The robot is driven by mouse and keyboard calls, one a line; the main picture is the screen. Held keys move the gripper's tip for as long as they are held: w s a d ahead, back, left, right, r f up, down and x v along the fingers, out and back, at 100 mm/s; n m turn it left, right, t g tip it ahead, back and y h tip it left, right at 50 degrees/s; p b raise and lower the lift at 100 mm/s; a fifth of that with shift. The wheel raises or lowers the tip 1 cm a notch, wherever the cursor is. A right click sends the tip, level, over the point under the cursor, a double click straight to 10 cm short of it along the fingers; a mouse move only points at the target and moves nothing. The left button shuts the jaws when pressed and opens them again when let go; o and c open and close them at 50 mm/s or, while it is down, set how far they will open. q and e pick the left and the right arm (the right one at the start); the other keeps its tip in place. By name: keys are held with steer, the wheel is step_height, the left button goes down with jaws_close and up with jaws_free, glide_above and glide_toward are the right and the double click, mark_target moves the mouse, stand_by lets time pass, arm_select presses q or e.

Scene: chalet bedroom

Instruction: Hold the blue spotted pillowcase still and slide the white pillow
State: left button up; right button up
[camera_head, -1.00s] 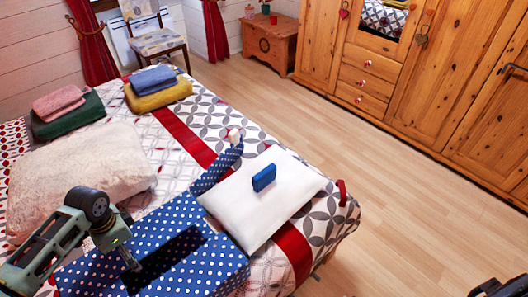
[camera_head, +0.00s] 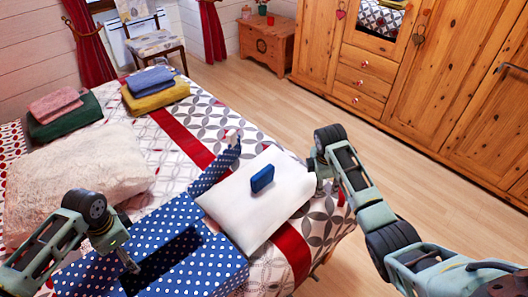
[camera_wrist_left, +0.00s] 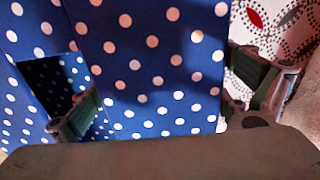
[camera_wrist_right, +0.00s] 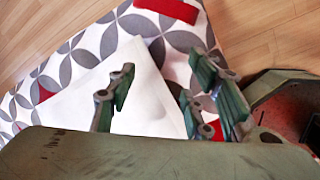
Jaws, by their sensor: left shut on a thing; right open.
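The blue spotted pillowcase (camera_head: 215,262) lies on the bed at the front, with a dark opening in its top. The white pillow (camera_head: 245,218) lies flat just beyond it, its near edge against the pillowcase's far side. A small blue block (camera_head: 262,179) rests on the pillow. My left gripper (camera_head: 128,262) is shut on the pillowcase; the spotted cloth (camera_wrist_left: 150,60) lies between its fingers in the left wrist view. My right gripper (camera_head: 318,178) is at the pillow's far right corner. In the right wrist view its fingers (camera_wrist_right: 165,108) are open around the white pillow's corner (camera_wrist_right: 145,105).
A fluffy cream pillow (camera_head: 75,170) lies at the left of the bed. Folded towels, pink (camera_head: 55,105) and blue (camera_head: 153,80) on top, are stacked behind it. A blue spotted strip (camera_head: 215,170) lies beyond the pillowcase. Wooden floor (camera_head: 300,120) is clear at the right.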

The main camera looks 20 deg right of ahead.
mark_target(263, 172)
steer(key=w+a+r+n, duration=0.1)
steer(key=a+r, duration=0.1)
steer(key=a, duration=0.1)
steer(key=w+a+r+n, duration=0.1)
steer(key=a+r, duration=0.1)
steer(key=a, duration=0.1)
steer(key=w+a+r+n+y, duration=0.1)
steer(key=a+r, duration=0.1)
steer(key=shift+w+a, duration=0.15)
steer(key=shift+a, duration=0.25)
steer(key=w+a+r+n, duration=0.2)
steer(key=a+r+n, duration=0.3)
steer(key=a+r, duration=0.5)
steer(key=shift+y, duration=0.3)
steer(key=f, duration=0.4)
steer(key=w+f, duration=0.1)
steer(key=f, duration=0.8)
steer(key=shift+w+a, duration=0.25)
steer(key=shift+c, duration=0.5)
jaws_close()
